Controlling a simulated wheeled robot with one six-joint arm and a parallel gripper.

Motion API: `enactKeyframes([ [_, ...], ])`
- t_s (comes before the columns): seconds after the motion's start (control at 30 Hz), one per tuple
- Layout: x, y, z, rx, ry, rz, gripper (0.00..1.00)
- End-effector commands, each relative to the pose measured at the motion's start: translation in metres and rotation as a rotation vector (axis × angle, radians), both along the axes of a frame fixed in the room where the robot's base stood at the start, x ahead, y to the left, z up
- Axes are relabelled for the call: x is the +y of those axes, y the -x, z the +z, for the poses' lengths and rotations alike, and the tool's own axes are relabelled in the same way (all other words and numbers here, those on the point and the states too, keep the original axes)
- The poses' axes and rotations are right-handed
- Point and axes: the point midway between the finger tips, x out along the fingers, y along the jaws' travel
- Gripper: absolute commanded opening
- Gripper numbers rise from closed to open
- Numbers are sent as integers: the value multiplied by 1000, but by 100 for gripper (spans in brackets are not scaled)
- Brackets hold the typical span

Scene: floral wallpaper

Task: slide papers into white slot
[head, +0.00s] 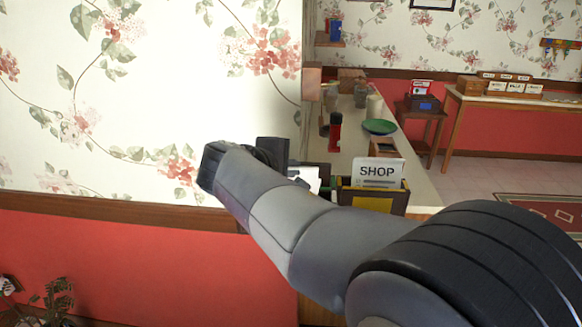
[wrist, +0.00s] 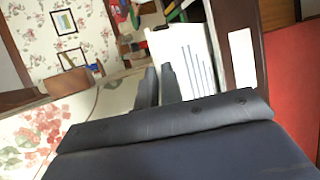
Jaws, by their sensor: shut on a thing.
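My gripper (wrist: 160,86) shows its two dark fingertips close together in the wrist view. It is shut on the papers, though what lies between the fingers is hard to make out. Just beyond the fingertips is a white piece (wrist: 183,52) with several dark parallel lines along its right side. I cannot tell whether it is the papers or a slotted holder. In the head view a small white patch (head: 306,178) shows beside my gripper (head: 290,173), partly hidden by my arm. No white slot can be made out clearly.
The flowered wall (head: 150,110) is close on the left.

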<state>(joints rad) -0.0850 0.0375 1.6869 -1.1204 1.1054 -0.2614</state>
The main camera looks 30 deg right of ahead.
Motion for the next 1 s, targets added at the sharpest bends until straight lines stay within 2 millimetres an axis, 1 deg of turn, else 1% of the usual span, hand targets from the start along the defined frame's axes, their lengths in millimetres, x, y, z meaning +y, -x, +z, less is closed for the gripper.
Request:
enactKeyframes([
  [0.1,0,1,-4,-2,0,-1,0],
  [0.37,1,1,-4,-2,0,-1,0],
  [0.4,1,1,-4,-2,0,-1,7],
  [0.7,1,1,-4,-2,0,0,32],
  [1.0,3,2,-2,-3,0,0,32],
])
